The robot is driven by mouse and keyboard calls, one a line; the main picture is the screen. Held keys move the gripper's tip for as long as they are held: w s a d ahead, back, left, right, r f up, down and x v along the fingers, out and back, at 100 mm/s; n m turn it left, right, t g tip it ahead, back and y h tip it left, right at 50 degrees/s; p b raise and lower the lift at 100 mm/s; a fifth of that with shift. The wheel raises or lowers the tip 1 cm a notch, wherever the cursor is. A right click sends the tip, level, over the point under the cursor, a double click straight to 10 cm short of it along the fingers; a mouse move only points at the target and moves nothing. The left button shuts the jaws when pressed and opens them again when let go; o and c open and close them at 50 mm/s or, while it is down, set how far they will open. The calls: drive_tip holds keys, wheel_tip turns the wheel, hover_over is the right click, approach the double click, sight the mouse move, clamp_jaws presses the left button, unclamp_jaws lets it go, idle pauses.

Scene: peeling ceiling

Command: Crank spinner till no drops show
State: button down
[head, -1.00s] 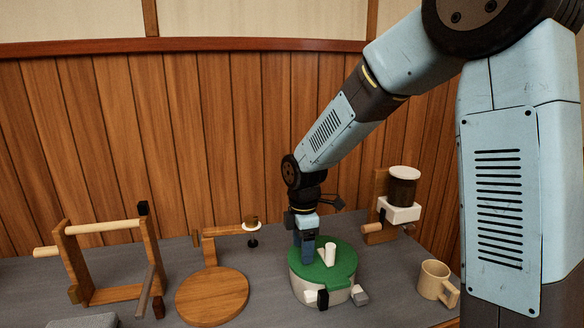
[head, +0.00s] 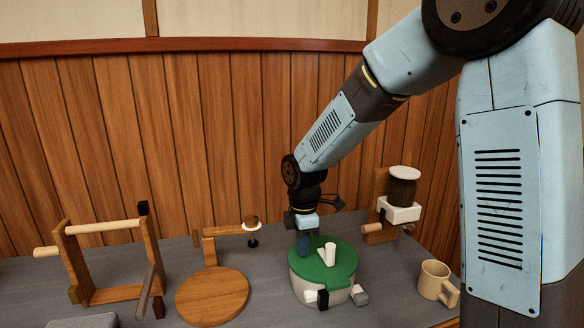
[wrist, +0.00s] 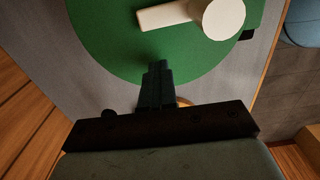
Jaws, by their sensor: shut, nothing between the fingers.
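The spinner (head: 311,272) is a pale round tub with a green lid on the grey table. A white crank with an upright knob (head: 330,250) sits on the lid, and it also shows in the wrist view (wrist: 222,16). My gripper (head: 303,247) points down at the back left of the lid. In the wrist view my gripper (wrist: 156,68) is shut and empty, its fingertips over the lid's edge and apart from the crank. I cannot tell whether the fingertips touch the lid. No drops can be made out from here.
A tan mug (head: 432,281) stands to the right, and a wooden dispenser with a dark jar (head: 402,190) behind it. A round wooden board (head: 212,297) with an arm and a wooden rack (head: 110,292) stand to the left. A wooden wall closes the back.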

sight(324, 248)
drive_tip(key=w+d, duration=0.2)
drive_tip(key=shift+d, duration=0.35)
drive_tip(key=shift+w+d, duration=0.2)
drive_tip(key=shift+d, duration=0.3)
drive_tip(key=shift+w+d, duration=0.15)
drive_tip(key=shift+d, duration=0.3)
drive_tip(key=shift+w+d, duration=0.75)
drive_tip(key=c, duration=1.8)
unclamp_jaws()
drive_tip(key=shift+f, duration=0.1)
drive_tip(key=o, duration=1.8)
drive_tip(key=shift+s+f, duration=0.1)
drive_tip(key=shift+f, duration=0.05)
drive_tip(key=shift+c, duration=0.2)
drive_tip(key=shift+a, duration=0.1)
drive_tip(key=shift+r, duration=0.2)
